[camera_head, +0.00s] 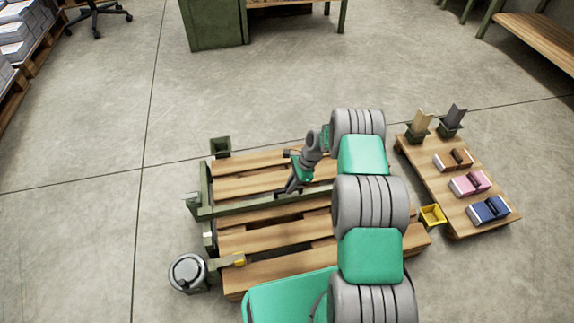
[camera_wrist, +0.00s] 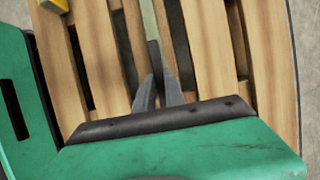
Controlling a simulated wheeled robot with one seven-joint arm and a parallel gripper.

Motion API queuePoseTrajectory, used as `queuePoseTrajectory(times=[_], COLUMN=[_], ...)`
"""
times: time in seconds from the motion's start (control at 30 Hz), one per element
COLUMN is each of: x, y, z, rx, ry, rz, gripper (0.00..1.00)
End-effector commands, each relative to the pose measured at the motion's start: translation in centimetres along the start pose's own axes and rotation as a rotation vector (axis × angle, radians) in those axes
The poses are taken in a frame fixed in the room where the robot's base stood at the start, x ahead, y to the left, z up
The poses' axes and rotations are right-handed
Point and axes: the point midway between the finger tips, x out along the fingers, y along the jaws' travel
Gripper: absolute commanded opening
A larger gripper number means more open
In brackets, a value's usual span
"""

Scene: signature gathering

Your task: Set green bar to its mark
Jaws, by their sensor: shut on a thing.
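The dark green bar (camera_head: 250,203) lies across the wooden pallet (camera_head: 262,238) in the head view, running from the pallet's left edge toward my arm. My gripper (camera_head: 293,188) points down and is shut on the bar near its right part. In the wrist view, the bar (camera_wrist: 149,22) extends upward from between the fingers of my gripper (camera_wrist: 157,75), above the slats. My arm hides the bar's right end. I cannot tell which feature is the mark.
A low wooden table (camera_head: 432,176) at right holds several coloured blocks and two upright holders.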

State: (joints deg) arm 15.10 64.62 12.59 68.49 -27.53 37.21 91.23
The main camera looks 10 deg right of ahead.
Motion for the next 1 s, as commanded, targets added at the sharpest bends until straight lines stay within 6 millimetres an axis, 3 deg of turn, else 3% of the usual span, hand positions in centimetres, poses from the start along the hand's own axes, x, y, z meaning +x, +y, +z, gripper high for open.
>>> queuePoseTrajectory(times=[0.03,0.1,0.3,0.73,0.77,1.0], x=[-0.9,-0.7,-0.3,0.0,0.0,0.0], y=[1.3,2.7,5.3,5.9,5.9,5.8], z=[0.4,0.3,0.2,0.0,0.0,0.0], rx=[0.003,0.002,0.0,-0.002,-0.002,-0.001], ry=[-0.002,-0.002,-0.002,-0.001,-0.001,-0.001], rz=[0.004,0.003,0.001,-0.002,-0.002,-0.002], gripper=[0.0,0.0,0.0,0.0,0.15,0.35])
